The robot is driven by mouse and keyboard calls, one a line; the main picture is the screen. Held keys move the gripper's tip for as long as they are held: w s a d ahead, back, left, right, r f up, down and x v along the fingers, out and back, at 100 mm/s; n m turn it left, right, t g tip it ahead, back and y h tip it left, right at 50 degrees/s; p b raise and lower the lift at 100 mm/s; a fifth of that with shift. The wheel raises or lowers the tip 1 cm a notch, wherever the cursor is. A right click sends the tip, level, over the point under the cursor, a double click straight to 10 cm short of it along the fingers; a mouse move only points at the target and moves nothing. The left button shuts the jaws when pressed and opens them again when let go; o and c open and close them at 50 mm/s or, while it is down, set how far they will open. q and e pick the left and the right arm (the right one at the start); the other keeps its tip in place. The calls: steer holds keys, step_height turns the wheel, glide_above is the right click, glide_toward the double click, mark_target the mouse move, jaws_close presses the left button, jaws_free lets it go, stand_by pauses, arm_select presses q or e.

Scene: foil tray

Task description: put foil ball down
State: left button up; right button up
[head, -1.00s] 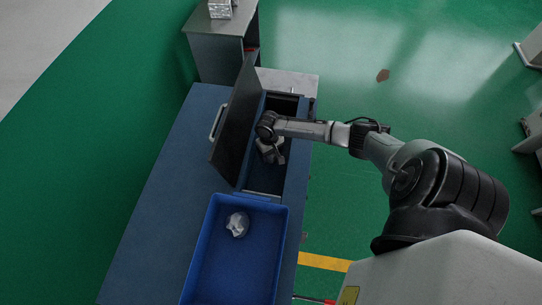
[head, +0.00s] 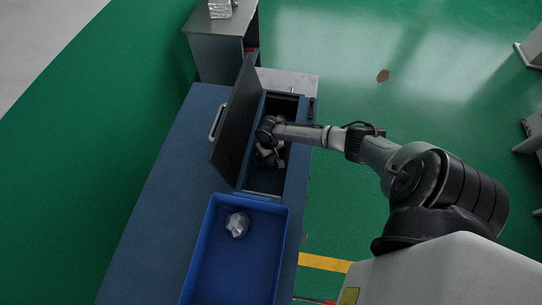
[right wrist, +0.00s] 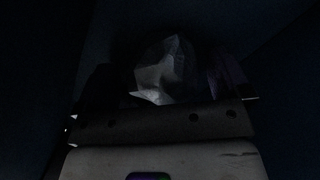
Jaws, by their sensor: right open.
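One crumpled foil ball (head: 237,224) lies in the blue tray (head: 190,262), near its far end. My right gripper (head: 271,158) is down inside the dark open compartment (head: 264,192) beyond the tray. In the dark right wrist view, another pale crumpled foil ball (right wrist: 163,72) shows just ahead of the gripper, between the dim finger shapes. The jaws are open; whether a finger touches the ball is too dark to tell. This ball is hidden in the head view. My left gripper is not in view.
A dark lid (head: 235,125) with a handle stands raised along the compartment's left side. The blue bench top (head: 160,200) is bare left of the lid. A grey cabinet (head: 218,55) with a shiny item on top stands beyond the bench.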

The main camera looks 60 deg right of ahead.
steer(key=shift+r, duration=0.25)
step_height(320, 180, up, 12)
steer(key=w+p, duration=0.1)
steer(key=shift+d+p, duration=0.35)
steer(key=shift+w+f, duration=0.1)
stand_by(0.3)
